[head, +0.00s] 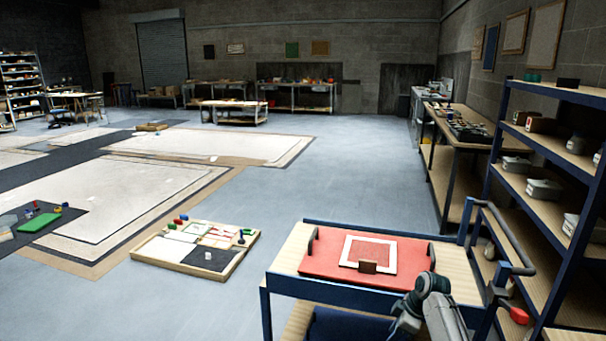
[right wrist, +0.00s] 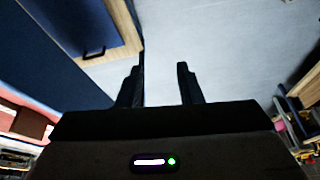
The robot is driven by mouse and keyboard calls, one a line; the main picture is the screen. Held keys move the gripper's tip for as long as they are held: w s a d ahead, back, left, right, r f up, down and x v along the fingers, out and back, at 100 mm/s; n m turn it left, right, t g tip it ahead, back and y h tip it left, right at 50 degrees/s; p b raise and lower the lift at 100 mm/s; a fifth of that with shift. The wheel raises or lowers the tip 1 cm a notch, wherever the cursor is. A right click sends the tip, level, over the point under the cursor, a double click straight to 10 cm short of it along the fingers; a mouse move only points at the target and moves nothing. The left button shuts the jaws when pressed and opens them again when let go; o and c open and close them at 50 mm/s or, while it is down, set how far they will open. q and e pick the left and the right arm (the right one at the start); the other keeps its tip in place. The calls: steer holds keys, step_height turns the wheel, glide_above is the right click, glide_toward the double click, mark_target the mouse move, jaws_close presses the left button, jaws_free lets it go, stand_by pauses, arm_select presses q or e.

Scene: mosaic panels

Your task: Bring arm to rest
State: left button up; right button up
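My right arm (head: 434,304) shows at the lower right of the head view, in front of the near cart. In the right wrist view my right gripper (right wrist: 162,80) has its two fingers apart, with only pale floor seen between them. It is open and holds nothing. My left arm and left gripper are not in view.
A blue-framed cart (head: 283,277) bears a red tray (head: 330,250) with a white-framed red panel (head: 369,253) and a brown block (head: 367,267). Shelves (head: 548,146) stand close at the right. A wooden tray (head: 150,258) lies on the floor at left. Open floor (head: 340,180) lies beyond the cart.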

steer(key=s+d+f+m+h, duration=0.1)
steer(key=s+f+m, duration=0.2)
steer(key=s+f, duration=0.7)
steer(key=s+d+f+m+h, duration=0.15)
steer(key=s+f, duration=0.55)
steer(key=f, duration=0.7)
steer(key=s+d+f+m+h, duration=0.15)
steer(key=s+f+m, duration=0.25)
steer(key=s+f, duration=0.55)
steer(key=s+f+m, duration=0.1)
steer(key=s+f, duration=0.4)
steer(key=s, duration=0.7)
steer(key=s+d+f+m, duration=0.1)
steer(key=s+f, duration=0.4)
steer(key=s, duration=0.8)
steer(key=s+f+m, duration=0.2)
steer(key=s+f, duration=0.3)
steer(key=s, duration=0.8)
steer(key=shift+s+d+f+h, duration=0.15)
steer(key=shift+d+f+h, duration=0.2)
steer(key=shift+h, duration=0.05)
